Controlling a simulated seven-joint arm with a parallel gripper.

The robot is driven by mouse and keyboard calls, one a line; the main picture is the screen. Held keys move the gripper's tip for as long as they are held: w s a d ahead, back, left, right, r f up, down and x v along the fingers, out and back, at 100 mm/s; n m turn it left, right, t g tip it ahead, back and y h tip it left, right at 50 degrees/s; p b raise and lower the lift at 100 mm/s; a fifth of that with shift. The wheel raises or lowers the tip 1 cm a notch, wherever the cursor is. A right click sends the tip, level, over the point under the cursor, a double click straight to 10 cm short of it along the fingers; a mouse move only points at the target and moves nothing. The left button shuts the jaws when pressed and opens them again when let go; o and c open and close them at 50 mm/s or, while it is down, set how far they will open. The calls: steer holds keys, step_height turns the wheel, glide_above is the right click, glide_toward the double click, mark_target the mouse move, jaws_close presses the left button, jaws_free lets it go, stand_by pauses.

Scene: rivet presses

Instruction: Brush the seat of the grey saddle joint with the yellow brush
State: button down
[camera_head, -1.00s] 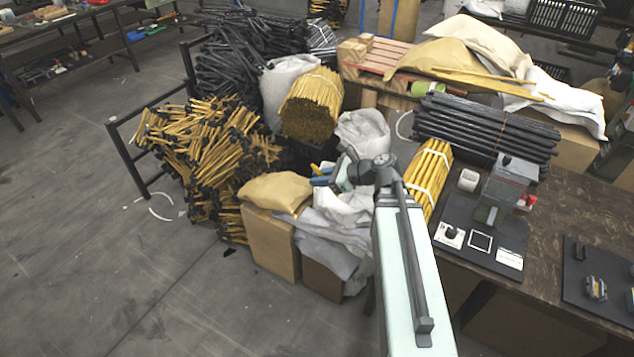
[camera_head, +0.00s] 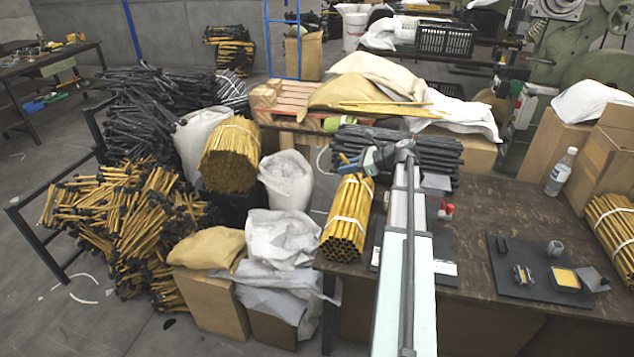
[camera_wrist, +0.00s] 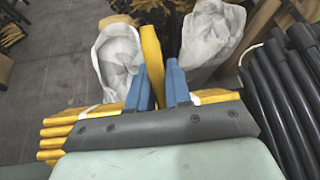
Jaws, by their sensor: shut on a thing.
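My gripper (camera_head: 347,162) is above the table's left end, over the yellow tube bundle in the head view. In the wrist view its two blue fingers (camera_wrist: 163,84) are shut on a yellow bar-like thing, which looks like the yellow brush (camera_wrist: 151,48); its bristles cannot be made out. On the right-hand dark mat (camera_head: 505,284) stand several small parts, among them a grey metal part (camera_head: 522,275) and a yellow pad in a dark frame (camera_head: 566,278). I cannot tell which part is the grey saddle joint. My arm covers much of the left-hand mat (camera_head: 445,243).
The yellow tube bundle (camera_head: 347,217) and black tubes (camera_head: 440,152) lie near my gripper. A small red item (camera_head: 447,209) stands beside my arm. A bottle (camera_head: 561,172) and cardboard boxes (camera_head: 608,150) stand at right. The table top (camera_head: 490,215) between the mats is clear.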

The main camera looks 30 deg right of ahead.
steer(key=s+d+r+m+t+h, duration=0.1)
steer(key=s+d+r, duration=0.1)
steer(key=s+d, duration=0.9)
steer(key=s+d+r+m+t+h, duration=0.1)
steer(key=s+d, duration=0.3)
steer(key=d, duration=1.3)
steer(key=s+d+f+m+h, duration=0.1)
steer(key=s+d+m+h, duration=0.15)
steer(key=s, duration=0.55)
steer(key=s+d+f+m+h, duration=0.1)
steer(key=s+d+f, duration=0.15)
steer(key=s, duration=0.55)
steer(key=s+a+m+h, duration=0.2)
steer(key=s, duration=1.4)
steer(key=shift+t, duration=0.4)
steer(key=shift+f, duration=2.7)
steer(key=shift+f, duration=0.1)
steer(key=shift+w+a+f, duration=0.1)
steer(key=shift+w+f, duration=0.05)
steer(key=shift+f, duration=1.2)
steer(key=shift+w+a+f, duration=0.1)
steer(key=shift+w+f, duration=0.05)
steer(key=shift+f, duration=1.15)
steer(key=shift+f, duration=0.75)
